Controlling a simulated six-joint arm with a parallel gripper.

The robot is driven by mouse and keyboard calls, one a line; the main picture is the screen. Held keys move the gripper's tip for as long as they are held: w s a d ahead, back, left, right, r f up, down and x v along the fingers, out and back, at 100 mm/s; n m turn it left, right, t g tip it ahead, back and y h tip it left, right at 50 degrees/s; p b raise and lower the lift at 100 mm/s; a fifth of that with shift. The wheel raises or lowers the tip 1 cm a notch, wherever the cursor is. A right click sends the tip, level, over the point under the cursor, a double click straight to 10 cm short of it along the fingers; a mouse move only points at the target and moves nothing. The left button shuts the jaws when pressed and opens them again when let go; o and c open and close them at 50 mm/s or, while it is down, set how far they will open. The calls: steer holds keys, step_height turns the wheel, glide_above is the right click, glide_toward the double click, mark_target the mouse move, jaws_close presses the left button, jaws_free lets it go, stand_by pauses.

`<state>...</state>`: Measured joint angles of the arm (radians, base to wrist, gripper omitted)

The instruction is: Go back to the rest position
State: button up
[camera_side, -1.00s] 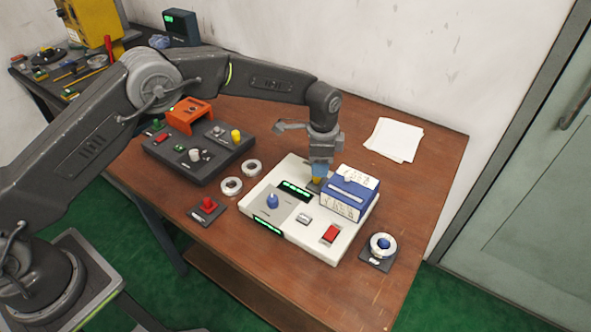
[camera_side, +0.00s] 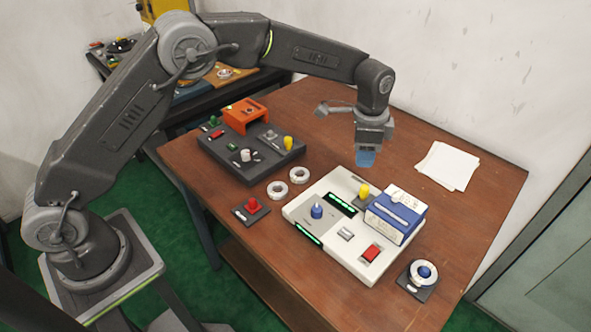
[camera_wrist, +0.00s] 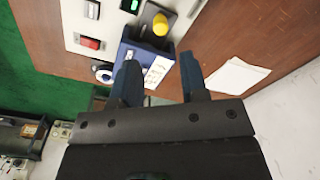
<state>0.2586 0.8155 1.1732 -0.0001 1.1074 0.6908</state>
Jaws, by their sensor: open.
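My gripper (camera_side: 365,160) is empty, with its blue fingers pointing down. It hangs above the back of the white control box (camera_side: 345,235), apart from the yellow knob (camera_side: 363,190). In the wrist view the two blue fingers (camera_wrist: 160,62) are spread with nothing between them. The yellow knob also shows there (camera_wrist: 160,24), beyond the fingertips. A blue box with white labelled sides (camera_side: 398,213) stands on the right part of the control box. Two pale bearing rings (camera_side: 277,190) (camera_side: 299,175) lie on the table to the left. Another ring (camera_side: 422,274) sits around a blue post on a dark base.
A dark panel (camera_side: 225,152) with an orange bracket (camera_side: 243,114) stands at the left of the table (camera_side: 480,220). A red post on a dark base (camera_side: 252,207) is near the front edge. White paper (camera_side: 448,165) lies at the back right. Walls stand behind.

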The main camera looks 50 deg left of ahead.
steer(key=s+a+r+n+t, duration=0.1)
steer(key=s+a+r+n, duration=0.25)
steer(key=s+r, duration=0.4)
steer(key=s+a+r+n+t, duration=0.1)
steer(key=s+a+r+n, duration=0.1)
steer(key=s+a+r, duration=0.55)
steer(key=s+a+n+t, duration=0.3)
steer(key=s+n, duration=0.2)
steer(key=s, duration=1.3)
steer(key=shift+a, duration=0.1)
